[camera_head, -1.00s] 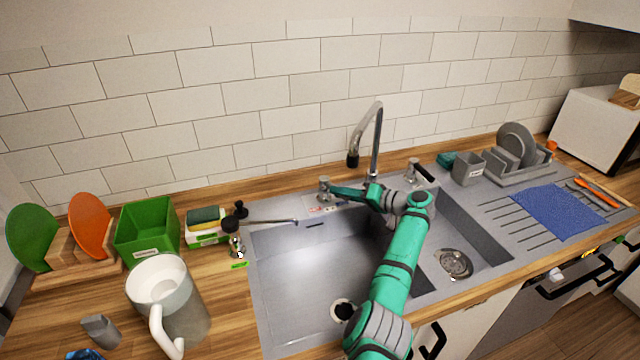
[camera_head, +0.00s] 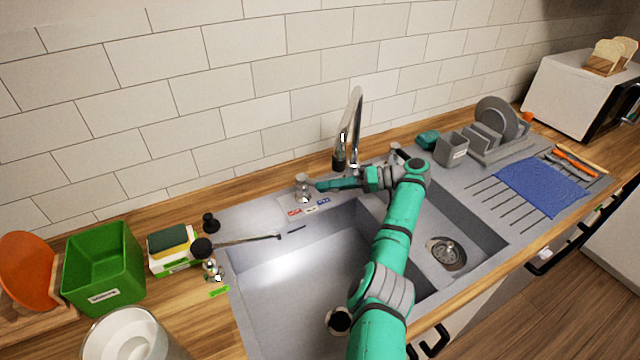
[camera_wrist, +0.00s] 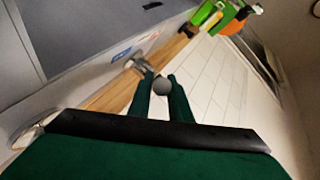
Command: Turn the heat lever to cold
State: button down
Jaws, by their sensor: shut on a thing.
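The heat lever (camera_head: 303,188) is a small chrome fitting at the back rim of the sink, left of the tap. A label strip with red and blue patches (camera_head: 309,209) lies in front of it. My gripper (camera_head: 322,185) reaches it from the right, its fingers low and level. In the wrist view, a grey rounded knob (camera_wrist: 162,87) sits between my two green fingers, and the chrome body (camera_wrist: 139,66) stands just beyond the tips. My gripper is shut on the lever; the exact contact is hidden. I cannot tell the lever's exact setting.
The chrome tap (camera_head: 354,125) rises behind my wrist, with a second chrome, black-handled fitting (camera_head: 395,153) close to its right. A green box (camera_head: 103,268) and a sponge holder (camera_head: 172,250) stand at left. The left basin (camera_head: 290,285) is open.

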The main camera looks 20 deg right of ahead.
jog(key=shift+w+a, duration=0.3)
jog(key=shift+a, duration=0.05)
jog(key=c, duration=1.6)
grip_release()
jog(key=shift+w, duration=0.15)
jog(key=shift+c, duration=0.2)
jog(key=v, duration=0.8)
jog(key=shift+f, duration=0.1)
